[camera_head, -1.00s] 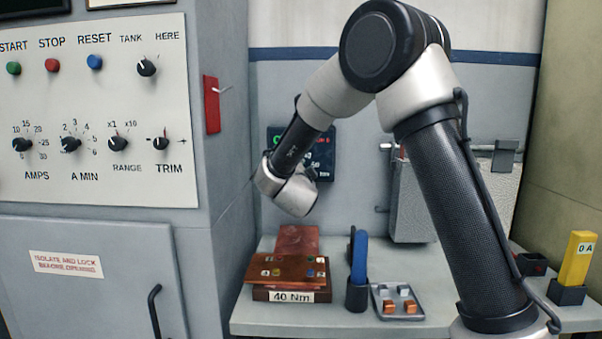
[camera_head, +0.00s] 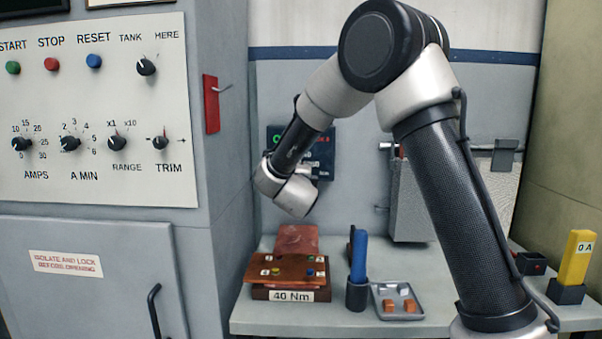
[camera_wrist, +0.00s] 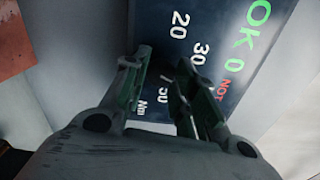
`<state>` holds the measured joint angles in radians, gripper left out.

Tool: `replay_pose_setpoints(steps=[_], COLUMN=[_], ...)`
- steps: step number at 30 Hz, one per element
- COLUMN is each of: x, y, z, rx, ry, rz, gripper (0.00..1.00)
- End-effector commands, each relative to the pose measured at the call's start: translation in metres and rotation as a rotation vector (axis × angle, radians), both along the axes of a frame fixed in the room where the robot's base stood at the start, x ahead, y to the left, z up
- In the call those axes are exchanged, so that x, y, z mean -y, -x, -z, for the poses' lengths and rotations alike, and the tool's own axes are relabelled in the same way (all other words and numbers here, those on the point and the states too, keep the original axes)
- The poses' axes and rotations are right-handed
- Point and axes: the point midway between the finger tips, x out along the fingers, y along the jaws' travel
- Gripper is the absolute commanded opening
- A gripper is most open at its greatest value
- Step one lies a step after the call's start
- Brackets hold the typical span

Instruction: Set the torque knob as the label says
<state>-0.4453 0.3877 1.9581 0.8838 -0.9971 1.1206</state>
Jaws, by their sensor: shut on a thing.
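The dark torque panel (camera_wrist: 215,35) fills the middle of the wrist view, with the marks 20, 30, 50 and Nm and green OK and red NOT lettering. My gripper (camera_wrist: 160,75) is in front of its scale, shut on the torque knob. The knob is mostly hidden between the dark fingers, so I cannot read its pointer. The 40 mark is not visible. In the head view the panel (camera_head: 322,150) is partly covered by my wrist. The label reading 40 Nm (camera_head: 291,296) is on the front of the block with copper-coloured plates on the bench.
A blue-handled tool (camera_head: 358,258) stands in a dark holder beside a small tray (camera_head: 386,312). A yellow 0 A block (camera_head: 578,257) is at the right.

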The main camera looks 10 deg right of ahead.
Motion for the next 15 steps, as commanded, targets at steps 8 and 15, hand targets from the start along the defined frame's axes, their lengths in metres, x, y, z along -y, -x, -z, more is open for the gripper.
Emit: replay_pose_setpoints(steps=[8,15], x=[0.0006,0.0006], y=[0.0005,0.0006], z=[0.0017,0.0019], rx=[0.007,0.007], ry=[-0.039,-0.039], rz=[0.002,0.002], gripper=[0.03,0.03])
